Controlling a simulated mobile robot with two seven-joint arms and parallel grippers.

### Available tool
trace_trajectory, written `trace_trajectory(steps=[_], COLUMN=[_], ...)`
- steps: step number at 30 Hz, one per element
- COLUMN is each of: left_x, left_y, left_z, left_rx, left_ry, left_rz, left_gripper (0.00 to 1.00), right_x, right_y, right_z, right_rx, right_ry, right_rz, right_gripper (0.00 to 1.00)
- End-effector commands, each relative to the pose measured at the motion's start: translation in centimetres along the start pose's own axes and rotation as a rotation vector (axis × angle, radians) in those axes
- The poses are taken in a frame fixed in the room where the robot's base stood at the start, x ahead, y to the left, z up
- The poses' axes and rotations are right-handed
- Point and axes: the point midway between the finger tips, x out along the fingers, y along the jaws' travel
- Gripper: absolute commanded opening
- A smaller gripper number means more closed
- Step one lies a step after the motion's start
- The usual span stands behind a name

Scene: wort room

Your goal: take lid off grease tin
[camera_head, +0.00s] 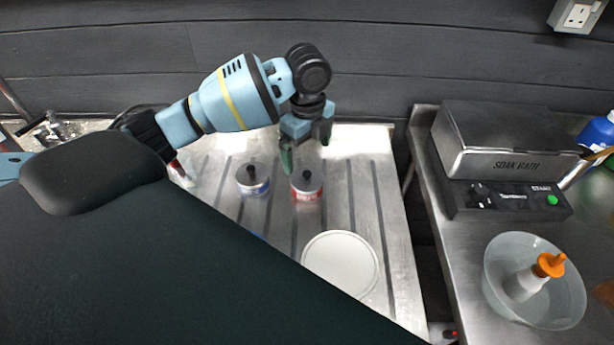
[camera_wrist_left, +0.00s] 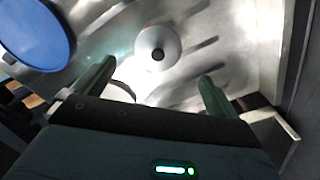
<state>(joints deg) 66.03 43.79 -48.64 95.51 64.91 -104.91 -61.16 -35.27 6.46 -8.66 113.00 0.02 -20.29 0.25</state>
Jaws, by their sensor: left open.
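Two short round tins with grey lids and black knobs stand on the ribbed metal drainer in the head view. One has a blue band (camera_head: 252,181), and the tin to its right has a red band (camera_head: 306,187). I cannot tell which holds grease. My left gripper (camera_head: 306,147) is open and empty, above and behind the red-banded tin in the picture. In the left wrist view, one lidded tin (camera_wrist_left: 172,40) shows from above, beyond and between the spread fingers (camera_wrist_left: 153,86), apart from them. My right gripper is out of view.
A white round plate or lid (camera_head: 340,264) lies on the drainer (camera_head: 375,200) in front of the tins. A blue disc (camera_wrist_left: 30,32) shows in the left wrist view. Right of a gap stand a soak bath (camera_head: 508,148) and a bowl (camera_head: 572,305) holding an orange-capped bottle (camera_head: 525,284).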

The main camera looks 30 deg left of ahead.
Motion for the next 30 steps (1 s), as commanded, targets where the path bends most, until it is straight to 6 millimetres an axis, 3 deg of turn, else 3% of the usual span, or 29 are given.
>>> trace_trajectory(steps=[3, 11, 21, 30], left_x=[1.4, 2.4, 6.6, 6.8], left_y=[0.1, 0.2, 0.5, 0.5], left_z=[0.0, 0.0, -0.2, -0.2], left_rx=[0.0, 0.0, -0.001, 0.0], left_ry=[0.0, -0.001, -0.001, -0.001], left_rz=[0.004, 0.004, 0.002, 0.0], left_gripper=[0.97, 0.97, 0.97, 0.96], right_x=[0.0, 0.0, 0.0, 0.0], right_y=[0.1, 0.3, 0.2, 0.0], right_z=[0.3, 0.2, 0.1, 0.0], right_rx=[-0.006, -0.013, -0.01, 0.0], right_ry=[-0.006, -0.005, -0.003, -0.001], right_rz=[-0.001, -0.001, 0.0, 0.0], right_gripper=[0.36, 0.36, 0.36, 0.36])
